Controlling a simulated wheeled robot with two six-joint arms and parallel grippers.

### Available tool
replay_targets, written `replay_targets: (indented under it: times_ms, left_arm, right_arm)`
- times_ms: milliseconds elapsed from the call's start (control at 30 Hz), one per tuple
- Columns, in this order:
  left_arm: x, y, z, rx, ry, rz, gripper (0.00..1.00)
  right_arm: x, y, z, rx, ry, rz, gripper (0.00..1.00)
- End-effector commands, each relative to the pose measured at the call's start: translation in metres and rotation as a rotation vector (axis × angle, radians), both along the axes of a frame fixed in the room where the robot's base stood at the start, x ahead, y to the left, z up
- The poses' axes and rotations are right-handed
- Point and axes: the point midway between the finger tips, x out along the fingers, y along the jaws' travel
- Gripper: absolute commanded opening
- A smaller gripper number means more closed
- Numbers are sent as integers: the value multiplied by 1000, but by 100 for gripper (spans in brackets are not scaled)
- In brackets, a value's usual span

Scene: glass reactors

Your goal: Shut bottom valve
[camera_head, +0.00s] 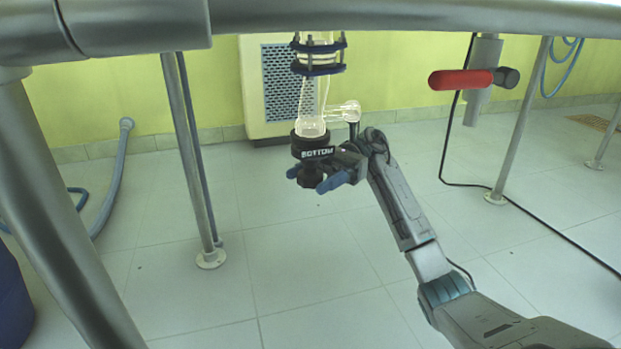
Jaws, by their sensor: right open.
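The bottom valve (311,150) is a black collar marked "BOTTOM" at the lower end of a clear glass outlet pipe (312,105). A darker knob part (308,180) hangs below the label. My right gripper (311,178) reaches in from the right at the valve's lower part. Its blue-tipped fingers are open, one on the left and one at the front right of the knob part. I cannot tell whether they touch it. My left gripper is not in view.
A thick grey frame bar (400,17) crosses the top, with metal legs at left (190,160) and right (522,120). A red handle (460,80) sticks out at upper right. A blue barrel (12,300) stands at lower left. The tiled floor below the valve is clear.

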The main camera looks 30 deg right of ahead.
Motion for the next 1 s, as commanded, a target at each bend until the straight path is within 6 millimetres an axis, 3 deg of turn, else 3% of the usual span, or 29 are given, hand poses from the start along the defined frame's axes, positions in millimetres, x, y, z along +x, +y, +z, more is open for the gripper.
replay_targets:
  times_ms: [533,1000]
  left_arm:
    - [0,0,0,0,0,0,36]
    - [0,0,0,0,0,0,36]
  right_arm:
    - [19,-63,0,1,1,-2,60]
    - [21,-70,0,0,0,0,60]
